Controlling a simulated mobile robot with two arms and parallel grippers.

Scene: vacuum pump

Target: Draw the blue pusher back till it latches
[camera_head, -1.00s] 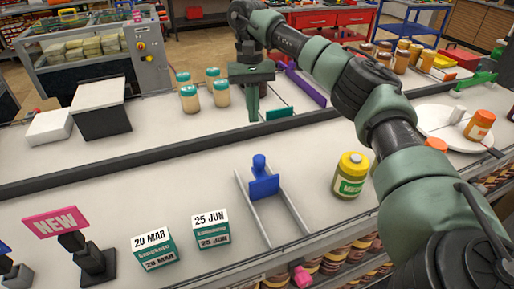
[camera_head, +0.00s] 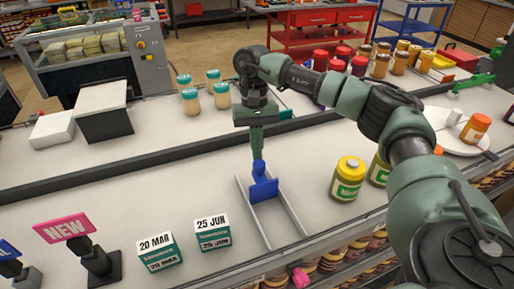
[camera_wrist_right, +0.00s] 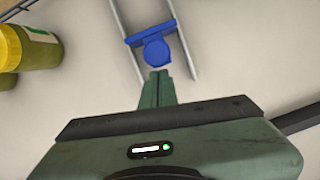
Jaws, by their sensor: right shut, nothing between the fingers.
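The blue pusher (camera_head: 265,190) sits between two thin grey rails (camera_head: 243,212) on the near shelf, with its upright round knob on the far side of its plate. The pusher also shows in the right wrist view (camera_wrist_right: 155,48), at the top middle. My right gripper (camera_head: 257,153) is shut and empty, pointing down at the knob's far side. In the right wrist view its fingertips (camera_wrist_right: 158,74) are right by the knob; I cannot tell whether they touch. My left gripper is in neither view.
Yellow-lidded jars (camera_head: 348,180) stand right of the rails. Two date boxes (camera_head: 212,233) and a pink NEW sign (camera_head: 65,227) are to the left. A dark ledge (camera_head: 150,158) runs behind, with teal-lidded jars (camera_head: 190,100) beyond it.

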